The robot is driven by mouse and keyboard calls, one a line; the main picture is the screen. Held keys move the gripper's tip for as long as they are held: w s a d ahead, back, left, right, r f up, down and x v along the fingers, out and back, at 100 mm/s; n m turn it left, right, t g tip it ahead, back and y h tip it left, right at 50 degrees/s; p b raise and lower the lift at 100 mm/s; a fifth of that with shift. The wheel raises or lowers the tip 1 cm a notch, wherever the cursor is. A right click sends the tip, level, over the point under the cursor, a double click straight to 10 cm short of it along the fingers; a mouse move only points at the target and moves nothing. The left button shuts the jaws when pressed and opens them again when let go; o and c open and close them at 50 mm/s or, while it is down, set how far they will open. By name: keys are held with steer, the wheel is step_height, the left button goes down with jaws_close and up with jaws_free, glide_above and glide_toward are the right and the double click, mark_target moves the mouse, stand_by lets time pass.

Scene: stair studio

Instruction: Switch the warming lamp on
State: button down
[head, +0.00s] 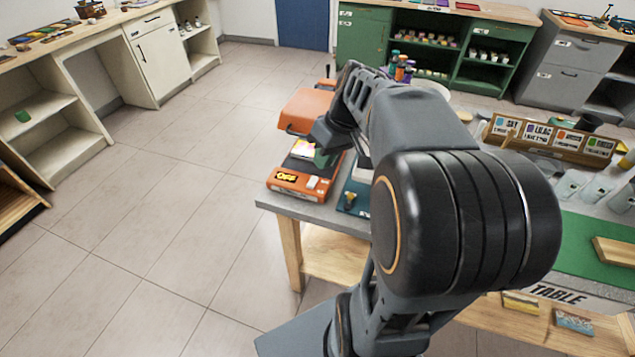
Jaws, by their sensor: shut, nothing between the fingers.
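An orange device, which looks like the warming lamp (294,190), stands on the near left corner of the grey table. Its orange hood (305,108) is raised above the base. A label on the base front reads "OFF" in yellow on black. A small pale detail shows on the base beside the label. My gripper (326,136) is at the right side of the hood, above the base, largely hidden by my own arm. No object shows in it. I cannot tell whether it touches the lamp.
My arm covers much of the grey table (275,203). Bottles (400,68) stand behind it. A rack of labelled colour cards (550,138), clear containers and a green mat (600,250) are on the right. The tiled floor to the left is free.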

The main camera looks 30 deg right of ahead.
steer(key=w+d+n+t+y+b, duration=0.1)
steer(key=d+n+y, duration=0.1)
steer(key=d, duration=0.7)
steer(key=w+d+r+n+t+y, duration=0.1)
steer(key=d+n+t+y, duration=0.1)
steer(key=d, duration=0.6)
steer(key=shift+w+d+y+b, duration=0.15)
steer(key=shift+d+y+b, duration=0.25)
steer(key=shift+y, duration=0.2)
glide_toward(309, 185)
steer(key=w+a, duration=0.3)
steer(key=shift+w+a+f+p, duration=0.15)
steer(key=shift+a+p, duration=0.05)
steer(key=shift+p, duration=0.1)
steer(key=f, duration=0.2)
steer(key=shift+s+a+f, duration=0.3)
steer(key=shift+a+f, duration=0.05)
steer(key=shift+a, duration=0.05)
steer(key=shift+s+a+f, duration=0.15)
steer(key=shift+a+f, duration=0.05)
steer(key=shift+f, duration=0.4)
